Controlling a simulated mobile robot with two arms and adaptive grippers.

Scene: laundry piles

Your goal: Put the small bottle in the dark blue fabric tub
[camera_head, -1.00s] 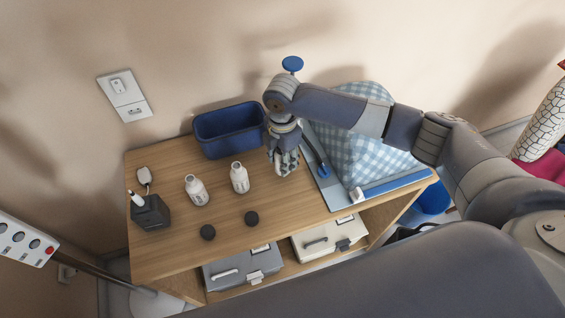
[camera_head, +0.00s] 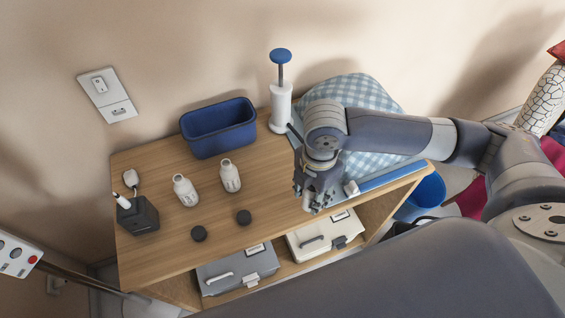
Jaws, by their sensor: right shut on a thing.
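The dark blue tub (camera_head: 219,143) stands at the back left of the wooden table, upright with its opening up. Two small white bottles stand upright in front of it, one on the left (camera_head: 186,192) and one on the right (camera_head: 230,178). My right gripper (camera_head: 310,198) is right of the bottles, near the table's front edge, and shut on a small pale thing (camera_head: 307,204). The fingers hide most of this thing, and I cannot tell what it is. My left gripper is out of view.
A black box (camera_head: 138,216) stands at the left. A white pump with a blue top (camera_head: 281,108) stands right of the tub. A checked blue cloth (camera_head: 375,95) lies at the right.

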